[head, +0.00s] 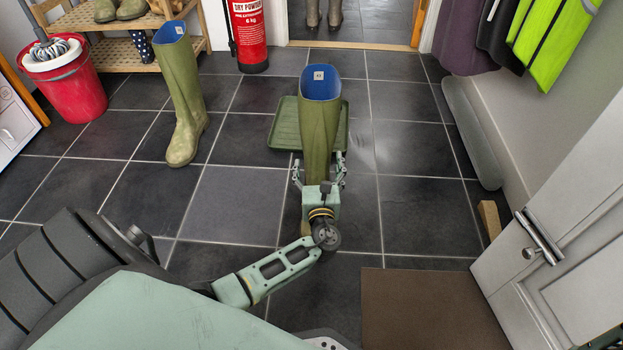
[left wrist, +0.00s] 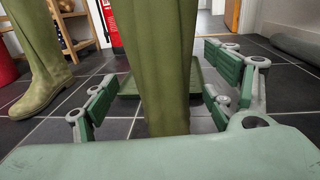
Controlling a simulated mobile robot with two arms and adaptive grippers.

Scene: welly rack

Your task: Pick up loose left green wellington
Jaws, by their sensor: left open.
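A tall green wellington (head: 319,115) with a blue lining and a small white label stands upright in the middle of the floor. My left gripper (head: 319,162) is open, with one finger on each side of its shaft. In the left wrist view the boot (left wrist: 158,65) rises between the spread green finger pads, with gaps visible on both sides. Its foot is mostly hidden. A second matching green wellington (head: 183,95) stands to the left, toe toward me. A small dark part at the head view's bottom right corner may be my right gripper; its state is unclear.
A green boot tray (head: 284,125) lies behind the middle boot. A red bucket (head: 75,88), a wooden rack (head: 120,55) and a fire extinguisher (head: 248,35) stand at the back left. A brown mat (head: 430,305) and a white door (head: 560,240) are at the right.

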